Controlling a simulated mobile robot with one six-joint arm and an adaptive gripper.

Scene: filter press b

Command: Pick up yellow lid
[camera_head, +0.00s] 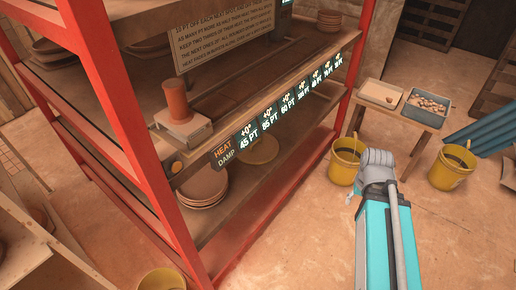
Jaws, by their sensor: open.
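A flat, round, dull yellow piece (258,150) lies on the lower shelf of the red rack, behind and right of a stack of brown plates (203,187). It looks like the yellow lid, but the shelf front and its display strip cover part of it, and I cannot be sure. My teal and grey arm rises at the lower right, in front of the rack and to the right of this piece. My gripper's fingers do not show.
The red rack (134,150) has posts and a display strip (285,105) along its middle shelf. Yellow buckets (343,165) (451,168) stand on the floor at right. A small wooden table (402,112) holds two trays. Open floor lies at lower right.

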